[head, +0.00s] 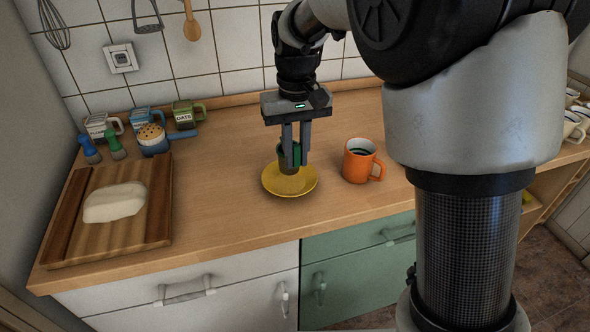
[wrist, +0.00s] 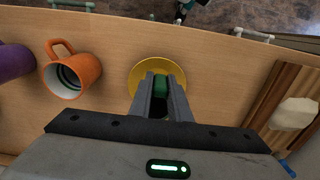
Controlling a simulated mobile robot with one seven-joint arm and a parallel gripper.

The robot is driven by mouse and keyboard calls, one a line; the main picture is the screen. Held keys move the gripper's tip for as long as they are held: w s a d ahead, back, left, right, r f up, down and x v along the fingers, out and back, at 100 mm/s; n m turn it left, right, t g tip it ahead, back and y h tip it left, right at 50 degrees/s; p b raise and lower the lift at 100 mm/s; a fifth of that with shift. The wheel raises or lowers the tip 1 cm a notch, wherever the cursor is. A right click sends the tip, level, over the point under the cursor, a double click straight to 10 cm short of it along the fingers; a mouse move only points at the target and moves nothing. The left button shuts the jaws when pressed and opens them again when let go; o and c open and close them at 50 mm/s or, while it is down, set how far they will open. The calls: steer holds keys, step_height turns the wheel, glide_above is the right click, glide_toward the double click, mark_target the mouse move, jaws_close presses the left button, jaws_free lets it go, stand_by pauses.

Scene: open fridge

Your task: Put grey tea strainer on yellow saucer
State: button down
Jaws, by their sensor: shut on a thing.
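The yellow saucer (head: 273,187) lies on the wooden counter, left of the orange mug; it also shows in the wrist view (wrist: 141,72). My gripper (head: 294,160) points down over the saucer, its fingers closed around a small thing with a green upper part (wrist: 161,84). In the head view this green thing (head: 289,151) has a darker brownish lower part, upright over the middle of the saucer. I cannot tell whether it touches the saucer. The fingers hide much of it, and no grey strainer shape can be made out.
The orange mug (head: 360,161) stands close to the right of the saucer. A purple thing (wrist: 13,62) is beyond it in the wrist view. At left are a wooden board (head: 152,220) with a pale loaf (head: 115,202) and several small containers. The counter between board and saucer is clear.

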step_height(320, 180, down, 4)
steer(key=shift+f, duration=0.1)
steer(key=shift+b, duration=0.3)
steer(key=shift+f, duration=0.2)
steer(key=c, duration=1.7)
jaws_free()
steer(key=shift+o, duration=0.2)
steer(key=shift+r, duration=0.1)
